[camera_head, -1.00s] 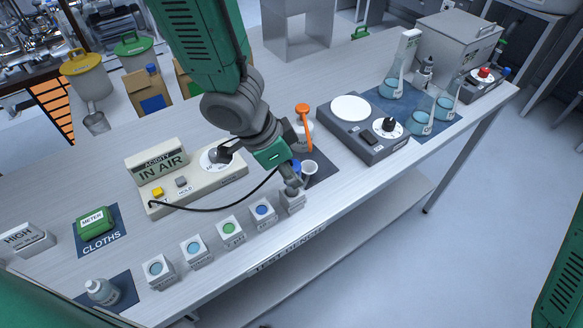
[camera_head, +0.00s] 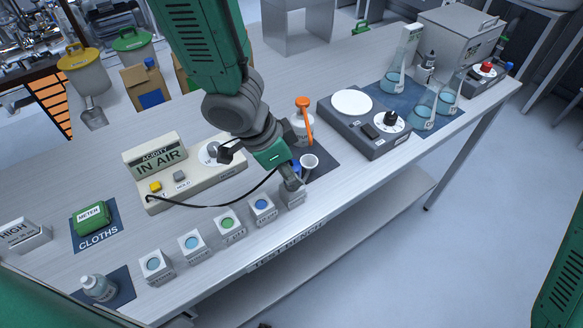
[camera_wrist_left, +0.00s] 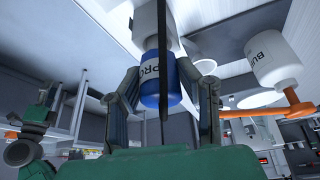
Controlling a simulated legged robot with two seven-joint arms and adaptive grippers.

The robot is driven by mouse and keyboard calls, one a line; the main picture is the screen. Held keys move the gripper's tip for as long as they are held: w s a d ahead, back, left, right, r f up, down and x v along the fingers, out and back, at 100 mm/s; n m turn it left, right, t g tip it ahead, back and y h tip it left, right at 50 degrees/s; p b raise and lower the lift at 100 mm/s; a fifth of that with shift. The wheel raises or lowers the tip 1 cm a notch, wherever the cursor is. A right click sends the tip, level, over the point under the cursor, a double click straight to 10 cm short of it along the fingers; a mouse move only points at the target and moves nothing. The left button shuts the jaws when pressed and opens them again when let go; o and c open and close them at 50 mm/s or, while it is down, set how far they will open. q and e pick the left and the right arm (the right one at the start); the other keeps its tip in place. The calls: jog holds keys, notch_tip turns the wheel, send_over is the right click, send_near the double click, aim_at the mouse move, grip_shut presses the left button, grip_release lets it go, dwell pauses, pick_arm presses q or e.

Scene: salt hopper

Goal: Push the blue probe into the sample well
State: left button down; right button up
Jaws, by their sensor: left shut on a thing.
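My left gripper (camera_head: 288,178) is shut on the blue probe (camera_wrist_left: 157,82), low over the front of the bench. In the left wrist view the probe stands between the two fingers, its lettering partly covered by a dark cable. A small white block (camera_head: 293,197), at the right end of a row of blocks, sits directly under the fingers. A pale block (camera_wrist_left: 150,22) also shows at the probe's far end in the wrist view. The fingers hide the block's top, so I cannot tell how deep the probe sits.
Several blocks with coloured tops, including a green one (camera_head: 228,224), stand to the left. The "IN AIR" acidity meter (camera_head: 195,182) has a black cable running to the gripper. A white cup (camera_head: 309,163) and a bottle with an orange top (camera_head: 303,125) stand close behind the gripper.

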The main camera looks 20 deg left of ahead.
pick_arm(q)
jog(key=shift+f+b, duration=0.8)
jog(key=shift+f, duration=0.3)
jog(key=c, duration=0.6)
grip_release()
jog(key=shift+r, duration=0.1)
jog(key=shift+p+v, duration=2.85)
jog(key=shift+v, duration=0.1)
